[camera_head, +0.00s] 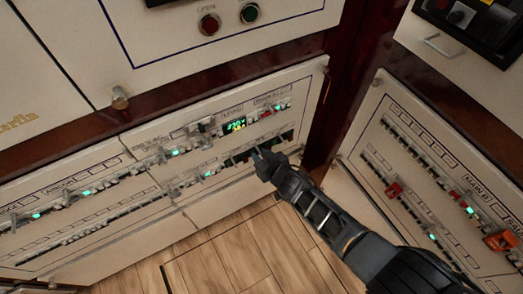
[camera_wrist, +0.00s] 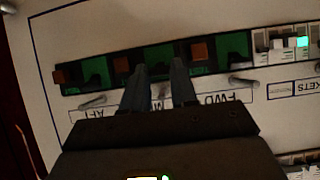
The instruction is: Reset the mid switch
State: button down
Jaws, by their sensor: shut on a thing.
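The switch strip is a black bar with green sections and orange-brown squares; in the wrist view it (camera_wrist: 216,52) runs across the panel above upside-down AFT, MID and FWD labels. In the head view the strip (camera_head: 284,136) sits at the lower right of the left panel, partly hidden by my gripper. My gripper (camera_head: 258,155) reaches it from the lower right. In the wrist view my gripper (camera_wrist: 160,68) has its two fingertips over the mid section of the strip, a small gap between them. It is shut on the mid switch, whose held part is mostly hidden by the fingers.
Small grey levers (camera_wrist: 92,102) stick out below the strip in the wrist view. White breakers (camera_wrist: 280,44) with a lit green one adjoin it. A right-hand panel (camera_head: 420,180) with red switches stands beside my arm. The wooden floor (camera_head: 230,255) is clear.

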jog(key=shift+w+a+r+g+h+p, duration=0.1)
jog(key=shift+r+g+h+p, duration=0.15)
jog(key=shift+p, duration=0.35)
jog(key=shift+w+d+r+g+h+p, duration=0.15)
jog(key=shift+g+p, duration=0.2)
jog(key=shift+p, duration=0.25)
jog(key=shift+a+r+g+h+p, duration=0.1)
jog(key=shift+a+g+h+p, duration=0.15)
jog(key=shift+p, duration=0.35)
jog(key=c, duration=1.2)
grip_release()
jog(key=shift+o, duration=0.2)
jog(key=p+v, duration=0.7)
jog(key=shift+s+d+r+p, duration=0.15)
jog(key=shift+d+r+p, duration=0.15)
jog(key=shift+p, duration=0.1)
jog(key=shift+s+a, duration=0.1)
jog(key=shift+a, duration=0.05)
